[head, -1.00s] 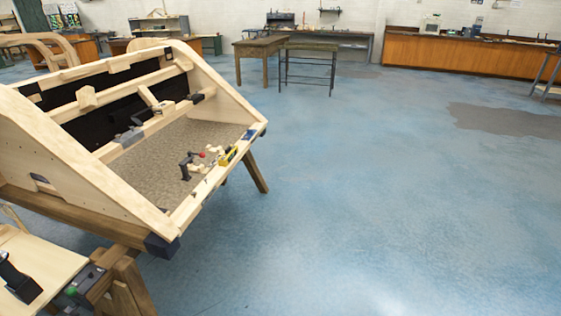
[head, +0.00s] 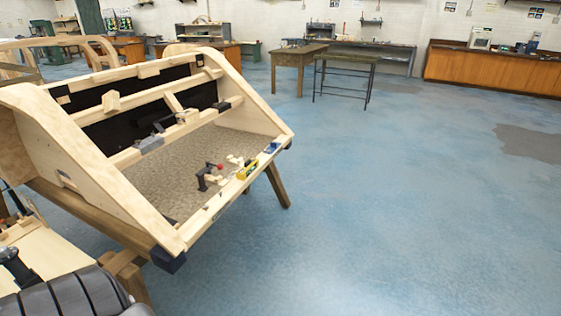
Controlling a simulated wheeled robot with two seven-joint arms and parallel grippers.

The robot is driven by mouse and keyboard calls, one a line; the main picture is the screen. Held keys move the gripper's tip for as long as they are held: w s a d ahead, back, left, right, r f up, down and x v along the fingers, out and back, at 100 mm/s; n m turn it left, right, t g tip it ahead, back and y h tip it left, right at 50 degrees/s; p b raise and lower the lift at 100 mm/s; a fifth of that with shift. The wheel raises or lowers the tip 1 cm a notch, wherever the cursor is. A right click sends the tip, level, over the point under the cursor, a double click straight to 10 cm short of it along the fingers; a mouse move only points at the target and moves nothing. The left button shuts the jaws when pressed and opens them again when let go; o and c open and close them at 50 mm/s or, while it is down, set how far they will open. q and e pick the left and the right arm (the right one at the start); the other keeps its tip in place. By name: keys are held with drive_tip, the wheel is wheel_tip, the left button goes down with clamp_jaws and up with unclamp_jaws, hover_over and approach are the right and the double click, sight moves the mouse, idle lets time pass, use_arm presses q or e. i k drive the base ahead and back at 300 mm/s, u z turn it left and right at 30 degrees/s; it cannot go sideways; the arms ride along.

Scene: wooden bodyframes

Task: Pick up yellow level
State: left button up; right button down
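The small yellow level (head: 248,170) lies on the front rail of the large wooden bodyframe (head: 222,202), toward the rail's far right end. It is a short yellow bar with dark parts, too small to read in detail. Neither of my grippers shows in the head view.
A dark clamp with a red tip (head: 207,177) and small wooden pieces stand just left of the level. A blue item (head: 271,148) lies beyond it on the rail. A workbench (head: 30,255) is at lower left. The blue floor (head: 400,220) to the right is clear.

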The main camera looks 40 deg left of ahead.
sight(250, 166)
drive_tip(key=z, duration=0.25)
drive_tip(key=i, duration=2.4)
drive_tip(key=u, duration=0.4)
drive_tip(key=i, duration=1.25)
drive_tip(key=u, duration=1.8)
drive_tip(key=i, duration=0.95)
drive_tip(key=u, duration=0.85)
